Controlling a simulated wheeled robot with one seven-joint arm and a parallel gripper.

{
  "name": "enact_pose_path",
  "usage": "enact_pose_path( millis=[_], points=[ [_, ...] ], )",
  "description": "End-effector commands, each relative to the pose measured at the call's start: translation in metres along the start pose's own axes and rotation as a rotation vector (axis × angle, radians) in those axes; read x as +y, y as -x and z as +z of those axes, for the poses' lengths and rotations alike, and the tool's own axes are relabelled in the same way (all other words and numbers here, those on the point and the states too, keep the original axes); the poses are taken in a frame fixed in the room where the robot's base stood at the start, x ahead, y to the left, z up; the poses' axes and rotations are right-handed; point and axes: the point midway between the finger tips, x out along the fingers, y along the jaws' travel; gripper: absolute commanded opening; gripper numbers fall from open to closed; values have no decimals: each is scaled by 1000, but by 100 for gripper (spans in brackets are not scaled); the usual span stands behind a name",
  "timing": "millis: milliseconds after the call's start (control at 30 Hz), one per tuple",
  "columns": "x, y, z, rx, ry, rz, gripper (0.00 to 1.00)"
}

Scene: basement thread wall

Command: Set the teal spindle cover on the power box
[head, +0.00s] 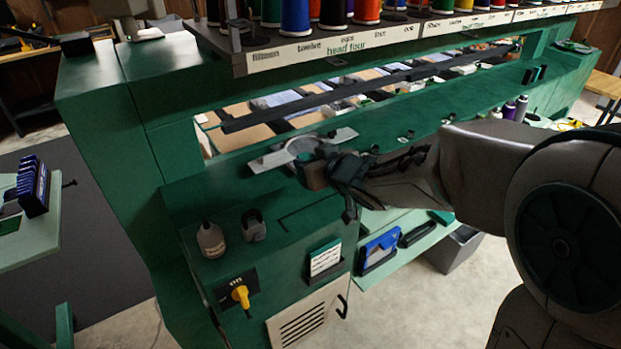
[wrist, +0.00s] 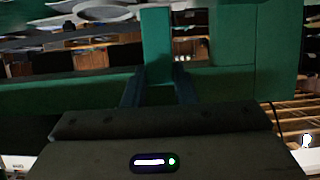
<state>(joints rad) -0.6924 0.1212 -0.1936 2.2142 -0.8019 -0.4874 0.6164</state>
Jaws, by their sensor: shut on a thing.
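My gripper (head: 322,172) reaches in from the right, over the green machine's front ledge. In the wrist view a plain teal-green upright block, the teal spindle cover (wrist: 156,45), stands between my two fingers (wrist: 158,88), which are shut on it. In the head view my gripper and the grey ring piece crowd this spot, and I cannot make the cover out clearly. The power box (head: 225,290) is at the machine's lower front left, with a yellow switch (head: 240,295) marked "on". It is below and left of my gripper.
A grey-brown bottle (head: 210,240) and a small dark grey object (head: 253,225) stand on the box's green top, with bare room to their right. A grey ring with flat arms (head: 300,150) is close to my gripper. Thread spools (head: 334,14) line the rack above.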

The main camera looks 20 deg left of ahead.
Motion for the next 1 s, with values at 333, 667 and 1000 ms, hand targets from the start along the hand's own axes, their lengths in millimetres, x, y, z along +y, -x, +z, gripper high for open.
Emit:
enact_pose_path(
  millis=[333,667,1000],
  points=[
    [0,-14,36,-2,0,-1,4],
    [0,-16,40,-1,0,0,4],
    [0,-15,37,-1,0,-1,47]
  ],
)
